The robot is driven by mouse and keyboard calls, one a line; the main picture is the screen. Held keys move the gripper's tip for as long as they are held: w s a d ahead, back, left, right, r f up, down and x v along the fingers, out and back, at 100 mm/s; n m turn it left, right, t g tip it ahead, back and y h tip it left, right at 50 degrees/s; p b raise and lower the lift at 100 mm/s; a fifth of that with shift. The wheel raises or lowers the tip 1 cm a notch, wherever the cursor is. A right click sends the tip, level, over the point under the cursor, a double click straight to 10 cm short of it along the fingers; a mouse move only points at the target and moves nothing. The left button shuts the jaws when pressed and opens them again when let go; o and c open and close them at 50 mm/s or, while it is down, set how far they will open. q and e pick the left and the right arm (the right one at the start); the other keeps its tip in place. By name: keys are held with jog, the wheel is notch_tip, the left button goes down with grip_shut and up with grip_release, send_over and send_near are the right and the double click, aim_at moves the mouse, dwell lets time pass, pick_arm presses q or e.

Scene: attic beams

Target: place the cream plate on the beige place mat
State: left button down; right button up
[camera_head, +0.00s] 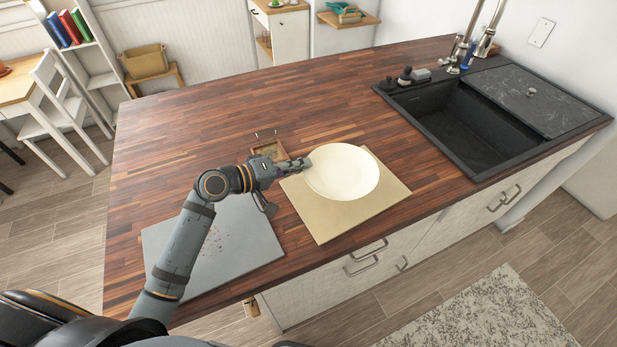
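The cream plate (345,176) is round and looks level over the back part of the beige place mat (325,224). In the picture, its far rim reaches past the mat's back edge. I cannot tell whether it touches the mat or is held slightly above it. My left gripper (303,164) comes in from the left, with its fingertips at the plate's left rim, and appears shut on it. The fingertips hide a small part of the rim. My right gripper is not clearly in view.
A grey mat or board (235,245) with small specks lies left of the beige mat, partly under my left arm. A small wooden tray (268,149) sits just behind the gripper. A dark sink (470,135) is at the right. The counter behind is clear.

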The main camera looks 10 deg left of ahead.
aim_at(308, 186)
pick_arm(q)
jog(key=shift+w+d+f, duration=0.25)
jog(key=shift+d+f, duration=0.2)
jog(key=shift+f, duration=0.1)
jog(key=shift+w+d+f, duration=0.2)
jog(key=shift+d+f, duration=0.2)
jog(key=shift+f, duration=0.1)
notch_tip(308, 186, down, 3)
jog(key=shift+d+r+p, duration=0.15)
jog(key=shift+r+p, duration=0.05)
jog(key=shift+p, duration=0.25)
jog(key=shift+f, duration=0.35)
jog(key=shift+f, duration=0.1)
jog(key=shift+f, duration=0.15)
jog(key=c, duration=1.8)
grip_release()
